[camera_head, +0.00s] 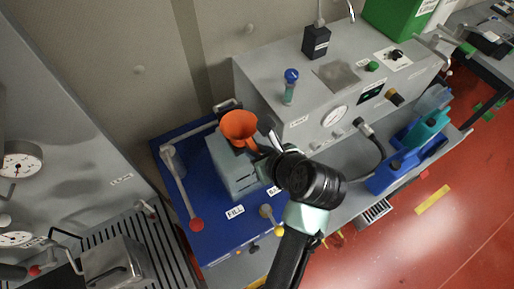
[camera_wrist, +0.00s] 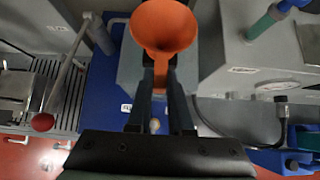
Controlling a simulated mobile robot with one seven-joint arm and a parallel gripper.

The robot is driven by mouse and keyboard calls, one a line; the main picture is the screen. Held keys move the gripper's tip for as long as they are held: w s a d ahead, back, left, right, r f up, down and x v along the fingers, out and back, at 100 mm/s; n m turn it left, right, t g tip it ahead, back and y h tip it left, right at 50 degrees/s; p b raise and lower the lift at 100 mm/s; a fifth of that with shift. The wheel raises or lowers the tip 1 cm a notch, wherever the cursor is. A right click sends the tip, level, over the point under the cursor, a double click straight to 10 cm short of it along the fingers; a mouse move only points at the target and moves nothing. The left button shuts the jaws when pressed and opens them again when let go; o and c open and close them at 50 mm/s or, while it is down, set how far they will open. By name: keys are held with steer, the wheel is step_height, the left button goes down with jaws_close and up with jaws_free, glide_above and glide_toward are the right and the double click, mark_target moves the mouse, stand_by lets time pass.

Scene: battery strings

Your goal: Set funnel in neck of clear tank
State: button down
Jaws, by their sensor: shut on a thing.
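The orange funnel (camera_head: 239,124) is held mouth up above a grey-green box-shaped tank (camera_head: 223,161) on the blue top. In the wrist view the funnel's wide mouth (camera_wrist: 164,25) faces me, with its stem between my fingers. My gripper (camera_head: 257,150) comes from the lower right and is shut on the funnel; its two fingers (camera_wrist: 160,76) show in the wrist view. The funnel and my gripper hide part of the tank's top. I see no neck and cannot tell whether the stem is inside one.
The blue top (camera_head: 207,242) carries a lever with a red knob (camera_head: 196,224) and a yellow knob (camera_head: 278,231). A grey console (camera_head: 290,75) stands close on the right, with a blue-capped vial (camera_head: 289,88) on it. A slatted grey rack (camera_head: 150,235) lies at the left.

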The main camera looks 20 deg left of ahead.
steer(key=c, duration=0.7)
jaws_free()
steer(key=shift+c, duration=0.2)
steer(key=shift+d+r, duration=0.1)
steer(key=b+v, duration=0.2)
steer(key=v, duration=1)
steer(key=shift+s+d+r+b, duration=0.2)
steer(key=shift+s+r+b, duration=0.05)
steer(key=shift+b, duration=0.05)
